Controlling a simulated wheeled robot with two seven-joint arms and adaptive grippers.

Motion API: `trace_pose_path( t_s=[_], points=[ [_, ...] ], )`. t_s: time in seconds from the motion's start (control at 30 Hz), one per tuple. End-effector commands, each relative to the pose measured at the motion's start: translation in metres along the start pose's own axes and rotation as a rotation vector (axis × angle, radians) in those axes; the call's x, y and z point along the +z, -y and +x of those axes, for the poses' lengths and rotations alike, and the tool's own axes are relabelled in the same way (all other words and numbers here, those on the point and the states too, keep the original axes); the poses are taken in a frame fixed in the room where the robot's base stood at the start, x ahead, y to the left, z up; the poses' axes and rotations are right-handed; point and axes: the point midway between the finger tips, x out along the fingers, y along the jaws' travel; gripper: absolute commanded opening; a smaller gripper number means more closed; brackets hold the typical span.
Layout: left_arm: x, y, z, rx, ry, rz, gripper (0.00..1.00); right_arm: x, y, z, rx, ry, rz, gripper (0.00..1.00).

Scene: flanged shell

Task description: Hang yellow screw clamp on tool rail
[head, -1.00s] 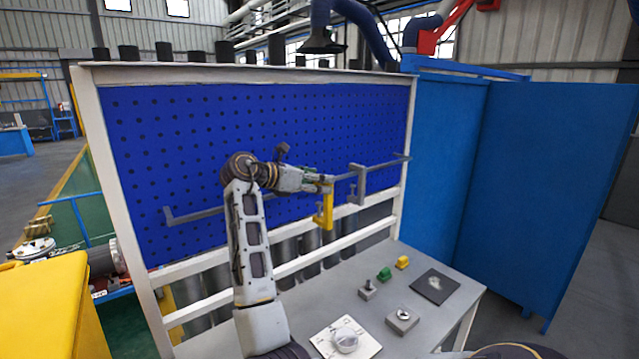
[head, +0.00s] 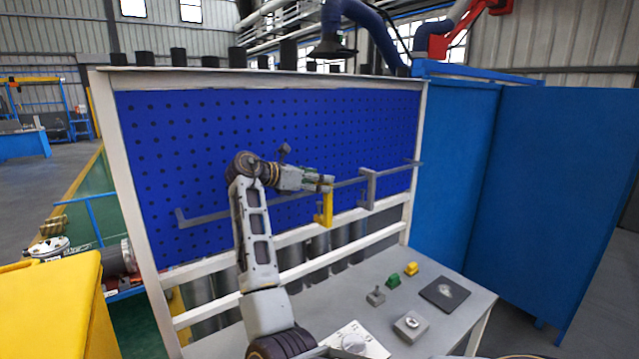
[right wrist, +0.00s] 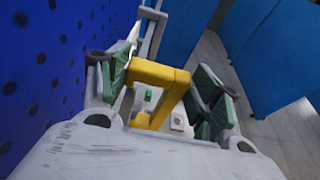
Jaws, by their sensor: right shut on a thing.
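The yellow screw clamp (head: 327,212) hangs from my right gripper (head: 325,182) in front of the blue pegboard, close to the grey tool rail (head: 205,217). In the right wrist view the clamp (right wrist: 160,77) is an angular yellow C-shape between the green-padded fingers of my right gripper (right wrist: 165,85), which is shut on it. The clamp's upper end is at about rail height in the head view. Whether it touches or hooks over the rail cannot be told, as the gripper covers that spot. My left gripper is not in view.
A grey clamp (head: 368,190) sits on the rail just right of the yellow one. The pegboard (head: 270,125) is close behind my gripper. The grey table (head: 370,290) below holds several small parts and a dark plate (head: 444,293). The rail's left stretch is clear.

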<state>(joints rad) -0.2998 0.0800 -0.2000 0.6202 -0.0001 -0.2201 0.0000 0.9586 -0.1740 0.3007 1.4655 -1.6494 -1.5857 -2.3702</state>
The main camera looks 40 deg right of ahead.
Motion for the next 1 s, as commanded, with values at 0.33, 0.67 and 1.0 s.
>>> trace_pose_path(
  t_s=[0.33, 0.67, 1.0],
  points=[
    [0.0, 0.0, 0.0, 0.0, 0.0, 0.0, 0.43, 0.002, -0.016, 0.0, 0.0, 0.002, 0.001, 0.0],
    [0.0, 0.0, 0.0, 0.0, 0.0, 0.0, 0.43, 0.002, -0.032, 0.0, 0.0, 0.003, 0.001, 0.0],
    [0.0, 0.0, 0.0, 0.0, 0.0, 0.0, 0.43, -0.009, -0.033, 0.003, 0.0, 0.002, 0.002, 0.0]
  ],
)
